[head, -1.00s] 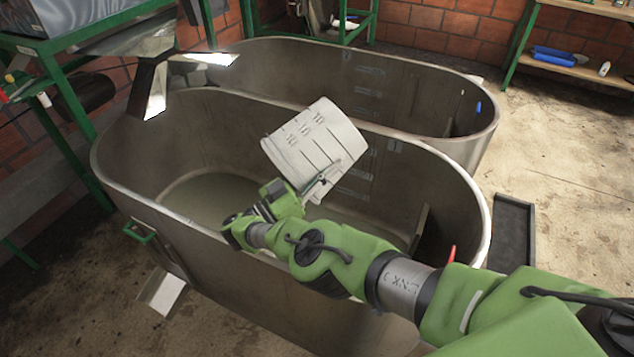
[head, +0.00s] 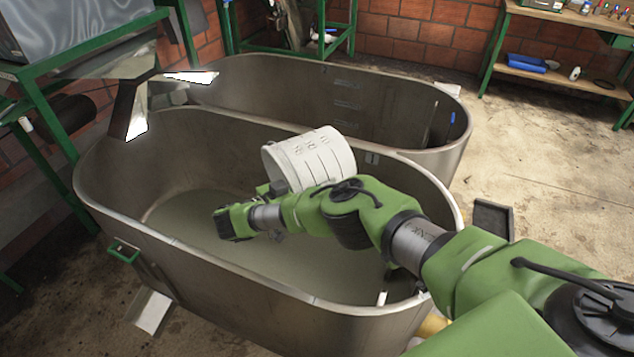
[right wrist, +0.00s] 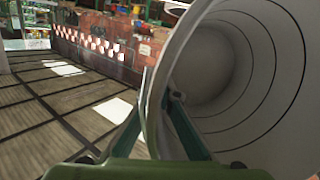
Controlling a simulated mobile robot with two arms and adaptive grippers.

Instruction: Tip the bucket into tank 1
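The white bucket (head: 312,160) is tipped on its side above the nearer metal tank (head: 88,190), close to that tank's far wall. Its mouth faces left. In the right wrist view, I look into the bucket (right wrist: 245,75); its pale, ringed inside looks empty. My right gripper (head: 272,188) is at the bucket's rim, partly hidden by my arm in the head view. In the right wrist view, the fingers (right wrist: 152,105) sit on both sides of the rim, shut on it. The nearer tank holds murky grey-green liquid. My left gripper is not in view.
A second metal tank (head: 455,110) stands right behind the nearer one. A metal chute (head: 130,105) overhangs the nearer tank's left end. A green-framed table (head: 30,75) is at left, and shelves (head: 560,70) are at back right. The floor at right is mostly clear.

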